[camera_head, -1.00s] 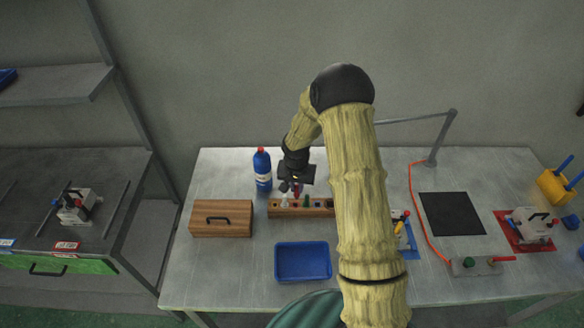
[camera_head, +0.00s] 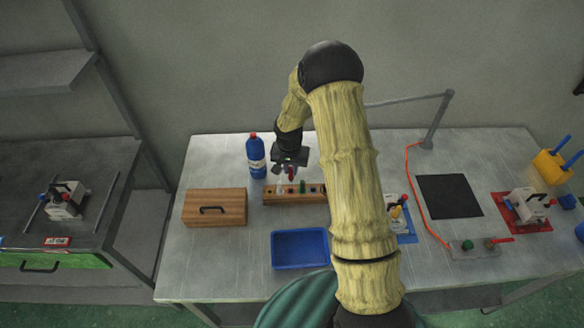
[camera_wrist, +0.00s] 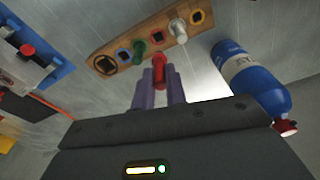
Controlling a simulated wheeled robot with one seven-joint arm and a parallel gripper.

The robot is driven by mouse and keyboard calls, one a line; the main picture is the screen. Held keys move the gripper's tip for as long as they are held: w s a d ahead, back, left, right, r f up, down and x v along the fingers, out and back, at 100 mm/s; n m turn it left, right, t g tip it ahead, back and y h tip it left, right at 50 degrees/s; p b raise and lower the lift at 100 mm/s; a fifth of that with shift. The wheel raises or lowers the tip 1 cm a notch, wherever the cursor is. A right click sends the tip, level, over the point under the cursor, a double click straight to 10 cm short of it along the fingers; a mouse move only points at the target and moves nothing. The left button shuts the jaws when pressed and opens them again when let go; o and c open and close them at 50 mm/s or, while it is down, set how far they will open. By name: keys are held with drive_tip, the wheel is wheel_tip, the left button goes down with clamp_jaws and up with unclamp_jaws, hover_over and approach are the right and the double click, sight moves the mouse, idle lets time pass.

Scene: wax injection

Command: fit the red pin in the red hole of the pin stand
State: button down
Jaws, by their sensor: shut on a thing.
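My gripper (camera_wrist: 158,92) is shut on the red pin (camera_wrist: 159,72), held between two purple fingers. The red pin also shows under the gripper (camera_head: 290,164) in the head view (camera_head: 291,175). In the wrist view the stand (camera_wrist: 118,41) has a row of coloured-rimmed holes. A green pin (camera_wrist: 139,48) and a white pin (camera_wrist: 178,31) stand in it. The red pin's end is near the stand's edge in that view; I cannot tell whether it touches.
A blue bottle (camera_head: 256,158) stands close behind and left of the stand. A wooden box (camera_head: 214,208) is at the left, and a blue tray (camera_head: 300,249) is in front. A black mat (camera_head: 449,196) and a red cable (camera_head: 416,191) lie to the right.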

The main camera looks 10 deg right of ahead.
sight(291, 178)
drive_tip(key=shift+s+a+f+b, duration=0.1)
drive_tip(key=shift+f+b, duration=0.3)
drive_tip(key=shift+f, duration=0.25)
drive_tip(key=shift+s+a+f+b, duration=0.1)
drive_tip(key=shift+f+b, duration=0.3)
drive_tip(key=shift+f, duration=0.2)
drive_tip(key=shift+w+d+f+b, duration=0.1)
drive_tip(key=shift+d+f+b, duration=0.05)
drive_tip(key=shift+f+b, duration=0.65)
drive_tip(key=shift+f, duration=0.25)
idle(0.4)
drive_tip(key=shift+f+b, duration=1.5)
drive_tip(key=c, duration=1.3)
unclamp_jaws()
drive_tip(key=shift+c, duration=0.2)
drive_tip(key=shift+r, duration=0.1)
